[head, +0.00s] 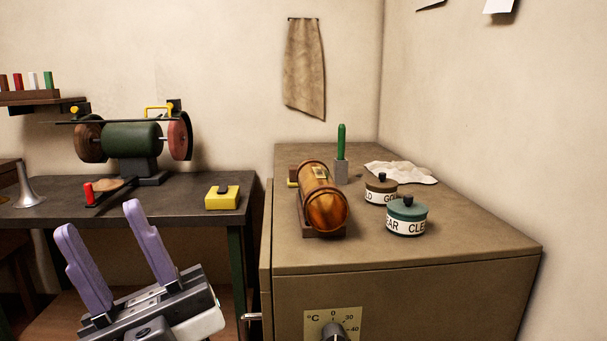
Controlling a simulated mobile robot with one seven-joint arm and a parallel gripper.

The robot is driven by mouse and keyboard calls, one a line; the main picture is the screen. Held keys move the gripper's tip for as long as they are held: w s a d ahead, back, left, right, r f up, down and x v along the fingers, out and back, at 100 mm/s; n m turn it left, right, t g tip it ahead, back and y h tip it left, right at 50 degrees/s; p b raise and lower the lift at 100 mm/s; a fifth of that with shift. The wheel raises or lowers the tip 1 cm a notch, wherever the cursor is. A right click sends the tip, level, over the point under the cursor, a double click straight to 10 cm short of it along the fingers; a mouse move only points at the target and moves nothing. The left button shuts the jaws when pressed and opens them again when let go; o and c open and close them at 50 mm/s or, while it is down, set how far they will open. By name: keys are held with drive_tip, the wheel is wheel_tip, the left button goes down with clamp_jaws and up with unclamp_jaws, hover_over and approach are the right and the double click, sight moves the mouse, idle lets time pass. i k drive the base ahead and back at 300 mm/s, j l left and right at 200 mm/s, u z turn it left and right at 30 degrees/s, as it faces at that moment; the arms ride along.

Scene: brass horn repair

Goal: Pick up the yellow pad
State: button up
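A yellow pad-like block (222,198) with a dark knob or grip on top sits near the front right corner of the dark workbench (170,197). My gripper (99,218) is in the lower left of the head view, with its two purple fingers pointing up and spread wide apart. Nothing is between the fingers. The gripper appears in front of the bench and to the left of the yellow block, apart from it.
A green bench grinder (132,137) and a red-handled tool (89,193) are on the bench. A metal cone (26,190) stands at left. The brown cabinet (430,250) at right bears a copper cylinder (326,208), two lidded tins (407,216) and a cloth (402,172).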

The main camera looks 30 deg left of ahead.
sight(291, 181)
drive_tip(key=i+j+z, duration=0.1)
drive_tip(key=j, duration=0.55)
drive_tip(key=i+j+z, duration=0.1)
drive_tip(key=j, duration=0.55)
drive_tip(key=i+j+z, duration=0.1)
drive_tip(key=j, duration=0.6)
